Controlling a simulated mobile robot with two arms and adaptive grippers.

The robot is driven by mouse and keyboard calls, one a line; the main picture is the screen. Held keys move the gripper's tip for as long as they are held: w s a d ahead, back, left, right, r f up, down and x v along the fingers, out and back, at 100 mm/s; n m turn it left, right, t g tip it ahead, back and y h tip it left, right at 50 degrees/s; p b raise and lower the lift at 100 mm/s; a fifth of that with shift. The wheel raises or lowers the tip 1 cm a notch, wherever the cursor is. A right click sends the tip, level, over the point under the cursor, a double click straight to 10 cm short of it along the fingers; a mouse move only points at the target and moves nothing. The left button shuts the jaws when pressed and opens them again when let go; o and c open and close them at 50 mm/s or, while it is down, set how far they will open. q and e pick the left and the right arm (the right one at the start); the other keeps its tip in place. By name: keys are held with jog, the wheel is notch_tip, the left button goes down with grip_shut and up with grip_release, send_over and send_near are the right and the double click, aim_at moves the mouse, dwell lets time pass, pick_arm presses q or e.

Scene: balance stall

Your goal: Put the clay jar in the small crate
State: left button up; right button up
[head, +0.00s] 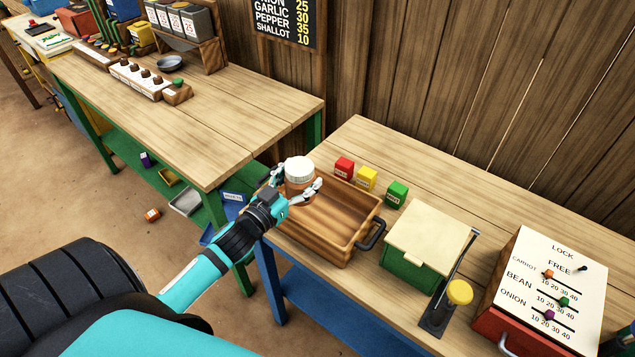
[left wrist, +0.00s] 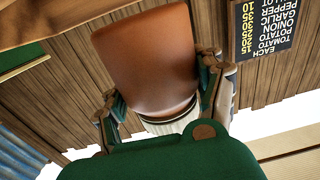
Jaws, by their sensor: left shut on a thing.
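The clay jar (head: 299,178) is brown with a white lid or top. My left gripper (head: 297,190) is shut on it and holds it at the left end of the small crate. The small crate (head: 331,226) is an open wooden box with a dark handle on its right side; its visible floor is empty. I cannot tell whether the jar touches the crate. In the left wrist view the jar (left wrist: 150,65) fills the middle, between the two fingers of the left gripper (left wrist: 160,95). My right gripper is not in view.
Red (head: 343,167), yellow (head: 366,179) and green (head: 396,194) small blocks stand behind the crate. A green box with a cream lid (head: 427,242), a lever with a yellow knob (head: 459,292) and a slider panel (head: 553,290) stand to the right. Another table (head: 190,125) is at the left.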

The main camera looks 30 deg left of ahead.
pick_arm(q)
jog(key=w+d+f, duration=0.1)
jog(key=f, duration=0.1)
jog(key=w+d+f+p, duration=0.1)
jog(key=w, duration=0.1)
jog(key=shift+w+d+f, duration=0.1)
jog(key=shift+d+f, duration=0.25)
jog(key=shift+f, duration=0.05)
jog(key=shift+f, duration=0.1)
jog(key=shift+f+b, duration=0.35)
jog(key=shift+f, duration=0.05)
jog(key=shift+f, duration=0.15)
